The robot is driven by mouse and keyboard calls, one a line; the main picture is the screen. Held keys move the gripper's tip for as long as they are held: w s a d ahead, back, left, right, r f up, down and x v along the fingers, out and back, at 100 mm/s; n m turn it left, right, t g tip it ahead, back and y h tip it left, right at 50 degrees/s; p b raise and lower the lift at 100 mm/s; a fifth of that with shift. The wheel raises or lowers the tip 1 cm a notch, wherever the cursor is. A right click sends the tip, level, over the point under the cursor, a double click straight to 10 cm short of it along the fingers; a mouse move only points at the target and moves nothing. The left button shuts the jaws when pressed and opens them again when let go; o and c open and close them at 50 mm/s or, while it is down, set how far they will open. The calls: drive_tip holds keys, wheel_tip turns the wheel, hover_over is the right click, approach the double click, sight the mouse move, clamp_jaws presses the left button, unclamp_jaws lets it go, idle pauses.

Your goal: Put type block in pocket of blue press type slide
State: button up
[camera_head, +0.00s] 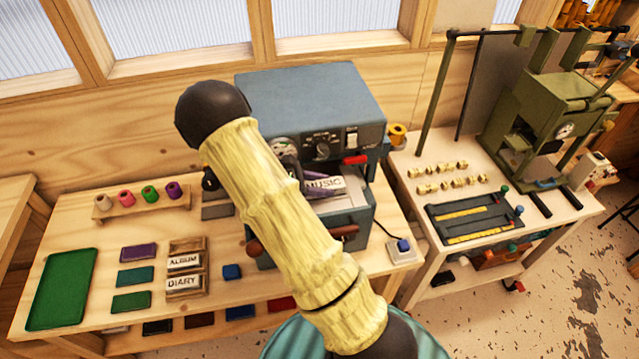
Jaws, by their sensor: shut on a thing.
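The blue press (310,95) stands at the back middle of the bench, with a gauge, knobs and a red lever on its front. A white type block marked MUSIC (325,184) is at the front of the press, over its slide area (345,215). My gripper (300,174) is mostly hidden behind my yellow arm; a dark part shows beside the block, and it is shut on the block. The slide's pocket is hidden, so I cannot tell whether the block is in it. Type blocks marked ALBUM (184,262) and DIARY (184,282) lie in a wooden rack (188,245) at left.
Foil rolls (150,193) stand on a wooden holder at left. A green tray (63,288) and coloured pieces (136,275) lie in front. A green press (545,110) stands on the right table.

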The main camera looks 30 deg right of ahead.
drive_tip(key=shift+f, duration=0.35)
drive_tip(key=o, duration=1.2)
drive_tip(key=shift+a, duration=0.1)
drive_tip(key=shift+w+r, duration=0.1)
drive_tip(key=shift+r, duration=0.2)
drive_tip(key=shift+a+r, duration=0.15)
drive_tip(key=b+v, duration=0.4)
drive_tip(key=v, duration=0.7)
drive_tip(key=shift+a+r+b, duration=0.15)
drive_tip(key=shift+a+b, duration=0.1)
drive_tip(key=shift+b, duration=0.15)
drive_tip(key=shift+w, duration=0.1)
